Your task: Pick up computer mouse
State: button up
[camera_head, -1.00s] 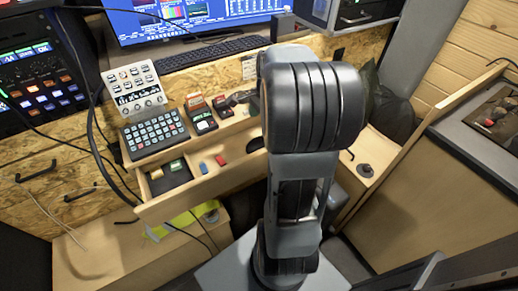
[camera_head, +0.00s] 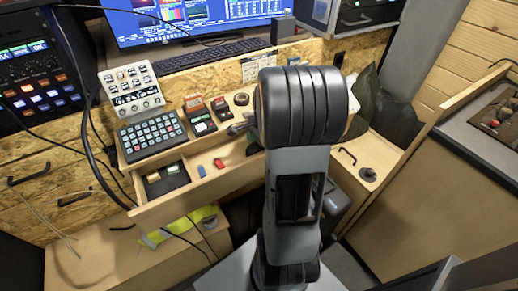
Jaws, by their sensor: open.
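A dark rounded object, likely the computer mouse (camera_head: 254,148), lies at the right end of the open drawer (camera_head: 160,211). My arm hides part of it, so its outline is unclear. My gripper (camera_head: 238,128) shows only in part, sticking out left of my arm just above the drawer's back edge. It is open, close above and slightly left of the dark object. I cannot tell from this view whether they touch.
The drawer also holds a red piece (camera_head: 219,163), a blue piece (camera_head: 202,171) and a dark tray (camera_head: 166,180). A button pad (camera_head: 152,136) and small devices (camera_head: 199,118) stand on the ledge behind. A keyboard (camera_head: 208,54) lies further back. A cable hangs at the left.

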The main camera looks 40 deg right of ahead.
jog(key=c, duration=1)
jog(key=shift+r, duration=0.1)
jog(key=shift+c, duration=0.2)
